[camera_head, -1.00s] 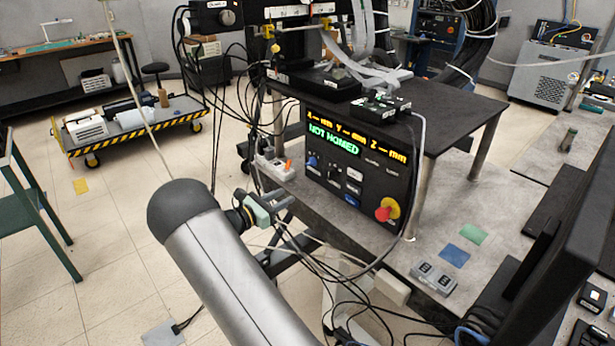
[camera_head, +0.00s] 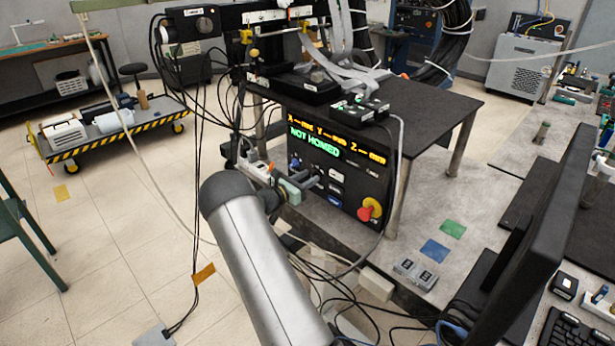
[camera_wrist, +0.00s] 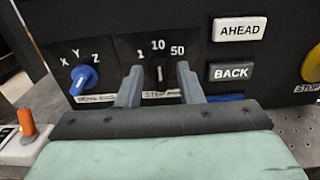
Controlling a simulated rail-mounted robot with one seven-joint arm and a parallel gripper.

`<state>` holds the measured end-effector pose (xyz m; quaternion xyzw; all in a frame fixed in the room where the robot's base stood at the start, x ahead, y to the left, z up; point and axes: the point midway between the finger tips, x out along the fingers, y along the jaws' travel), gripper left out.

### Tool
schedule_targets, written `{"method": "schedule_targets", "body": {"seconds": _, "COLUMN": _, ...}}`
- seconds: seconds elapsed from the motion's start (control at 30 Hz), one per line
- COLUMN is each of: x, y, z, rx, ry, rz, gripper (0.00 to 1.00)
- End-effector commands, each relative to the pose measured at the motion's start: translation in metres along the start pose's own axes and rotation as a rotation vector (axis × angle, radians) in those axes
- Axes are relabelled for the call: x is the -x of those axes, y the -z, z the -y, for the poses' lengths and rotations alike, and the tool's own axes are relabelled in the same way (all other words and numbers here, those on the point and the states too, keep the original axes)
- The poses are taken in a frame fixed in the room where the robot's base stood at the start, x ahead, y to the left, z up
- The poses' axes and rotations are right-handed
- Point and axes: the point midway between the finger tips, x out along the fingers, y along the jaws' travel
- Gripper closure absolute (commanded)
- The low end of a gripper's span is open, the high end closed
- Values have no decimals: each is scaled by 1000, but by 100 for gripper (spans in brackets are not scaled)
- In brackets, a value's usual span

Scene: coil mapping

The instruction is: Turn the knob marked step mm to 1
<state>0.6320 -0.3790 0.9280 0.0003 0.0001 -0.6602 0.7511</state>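The black control panel (camera_head: 350,160) stands under the dark table and its display reads NOT HOMED. In the wrist view, the black step mm knob (camera_wrist: 160,74) has the marks 1, 10 and 50 above it. Its white pointer line looks roughly upright, toward 10. My gripper (camera_wrist: 160,69) is open, with one finger on each side of this knob; I cannot tell whether they touch it. The fingers partly cover the label below. In the head view, my gripper (camera_head: 311,182) is at the panel front, and the knob is hard to make out there.
A blue axis knob (camera_wrist: 84,78) marked X, Y, Z is left of my fingers. The AHEAD (camera_wrist: 239,28) and BACK (camera_wrist: 231,72) buttons are to the right. A red stop button (camera_head: 368,209) is at the panel's lower right. Cables hang below the panel.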

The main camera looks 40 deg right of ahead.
Motion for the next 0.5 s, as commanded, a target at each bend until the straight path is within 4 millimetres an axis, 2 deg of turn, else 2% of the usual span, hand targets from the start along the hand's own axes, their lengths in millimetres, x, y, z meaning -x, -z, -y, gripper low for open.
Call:
{"method": "schedule_targets", "body": {"seconds": 0.33, "x": -4, "y": 0, "z": 0, "rx": -1, "ry": 0, "rz": 0, "gripper": 66}}
{"method": "schedule_targets", "body": {"seconds": 0.43, "x": -4, "y": 0, "z": 0, "rx": -1, "ry": 0, "rz": 0, "gripper": 94}}
{"method": "schedule_targets", "body": {"seconds": 0.47, "x": -4, "y": 0, "z": 0, "rx": -1, "ry": 0, "rz": 0, "gripper": 100}}
{"method": "schedule_targets", "body": {"seconds": 0.5, "x": -4, "y": 0, "z": 0, "rx": -1, "ry": 0, "rz": 0, "gripper": 100}}
